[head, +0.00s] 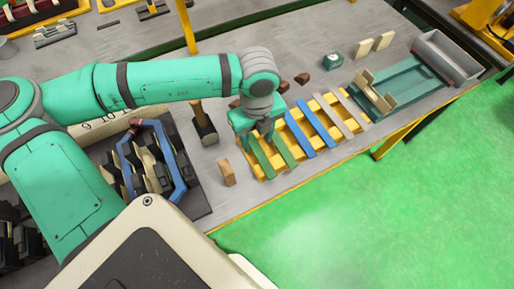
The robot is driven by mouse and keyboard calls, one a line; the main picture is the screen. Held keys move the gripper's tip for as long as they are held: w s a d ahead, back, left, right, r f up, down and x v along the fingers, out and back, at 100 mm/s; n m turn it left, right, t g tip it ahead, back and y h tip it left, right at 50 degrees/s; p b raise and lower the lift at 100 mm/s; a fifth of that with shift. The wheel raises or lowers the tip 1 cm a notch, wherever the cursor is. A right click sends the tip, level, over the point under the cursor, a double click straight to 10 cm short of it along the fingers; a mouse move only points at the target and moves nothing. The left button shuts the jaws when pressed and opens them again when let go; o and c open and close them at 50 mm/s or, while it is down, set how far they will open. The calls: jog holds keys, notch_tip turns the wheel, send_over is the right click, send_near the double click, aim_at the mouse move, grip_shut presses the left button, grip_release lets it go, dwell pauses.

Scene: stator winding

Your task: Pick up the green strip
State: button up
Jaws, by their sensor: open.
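Two green strips lie side by side across the yellow rack (275,172) near its left end in the head view. One is the left green strip (262,160), and the other is the right green strip (285,153). My gripper (257,138) is open and points down over the upper ends of these strips. It hides their upper ends. I cannot tell whether the fingers touch a strip or sit around one.
Two blue strips (307,127) and pale strips (333,115) share the rack. A wooden block (227,173) stands left of it. A teal tray (410,82) lies to the right. Small brown pieces (302,79) lie behind. The table's front edge runs close below the rack.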

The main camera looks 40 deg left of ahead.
aim_at(257, 149)
jog(key=shift+f, duration=1.7)
grip_shut()
jog(key=shift+r, duration=0.1)
